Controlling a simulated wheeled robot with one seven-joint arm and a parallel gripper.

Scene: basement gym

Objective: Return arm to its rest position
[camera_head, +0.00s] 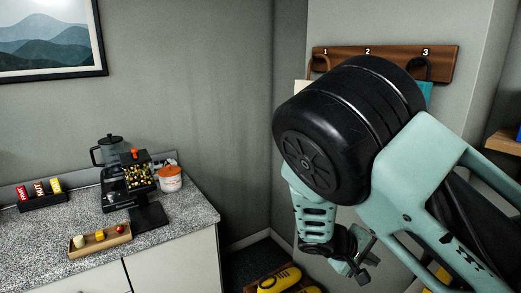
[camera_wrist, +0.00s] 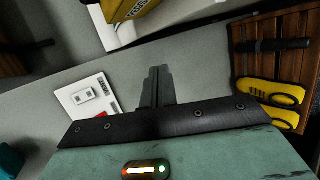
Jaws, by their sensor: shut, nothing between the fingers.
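My arm, pale green with a large black joint, fills the right half of the head view. My gripper (camera_head: 357,266) hangs at its lower end, in front of the wall and above the floor. In the wrist view the fingers of my gripper (camera_wrist: 158,88) are together with nothing between them. The gripper touches no object that I can see.
A numbered wooden hook rail (camera_head: 440,66) is partly behind my arm. Yellow items (camera_head: 280,279) lie on a low wooden rack.

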